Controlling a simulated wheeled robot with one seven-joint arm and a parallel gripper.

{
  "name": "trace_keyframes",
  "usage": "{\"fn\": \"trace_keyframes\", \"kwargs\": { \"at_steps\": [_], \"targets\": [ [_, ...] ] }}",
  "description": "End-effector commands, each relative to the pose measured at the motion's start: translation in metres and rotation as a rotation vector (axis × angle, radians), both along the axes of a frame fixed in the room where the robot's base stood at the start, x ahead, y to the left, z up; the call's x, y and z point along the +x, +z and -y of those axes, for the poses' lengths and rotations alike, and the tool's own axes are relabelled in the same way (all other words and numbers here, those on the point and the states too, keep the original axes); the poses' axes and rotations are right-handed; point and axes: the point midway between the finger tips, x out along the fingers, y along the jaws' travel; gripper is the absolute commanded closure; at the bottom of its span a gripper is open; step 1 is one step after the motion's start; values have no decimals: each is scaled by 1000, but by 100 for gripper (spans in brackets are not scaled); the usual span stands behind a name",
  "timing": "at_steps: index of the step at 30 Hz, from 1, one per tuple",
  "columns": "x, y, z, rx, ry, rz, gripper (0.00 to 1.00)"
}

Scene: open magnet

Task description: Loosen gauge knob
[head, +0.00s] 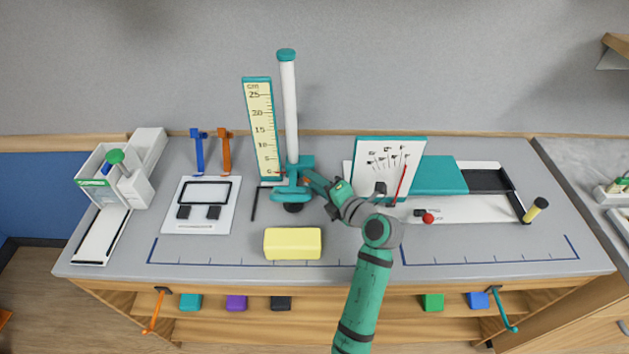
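The height gauge stands at the back of the table, with a yellow cm scale (262,130) beside a white post (290,105) with a teal cap. A teal block (291,190) sits around the foot of the post. A dark round part (293,207) shows at the front of this block; I cannot tell whether it is the gauge knob. A red pointer (277,173) is near the zero of the scale. My gripper (308,181) reaches in from the right against the teal block. Its fingertips are too small and partly hidden to tell whether they are open or hold anything.
A yellow block (293,243) lies in front of the gauge. A white panel (198,205) and blue (199,150) and orange (226,152) stands are left. A dial board (388,165) with a red needle stands right, near my arm. The front-right table is mostly clear.

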Motion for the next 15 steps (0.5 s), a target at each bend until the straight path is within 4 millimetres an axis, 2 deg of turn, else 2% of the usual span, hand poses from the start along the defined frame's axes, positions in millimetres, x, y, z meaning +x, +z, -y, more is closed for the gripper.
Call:
{"fn": "trace_keyframes", "kwargs": {
  "at_steps": [8,15],
  "targets": [
    [0,0,0,-9,0,-2,100],
    [0,2,0,-99,0,-2,100]
  ]
}}
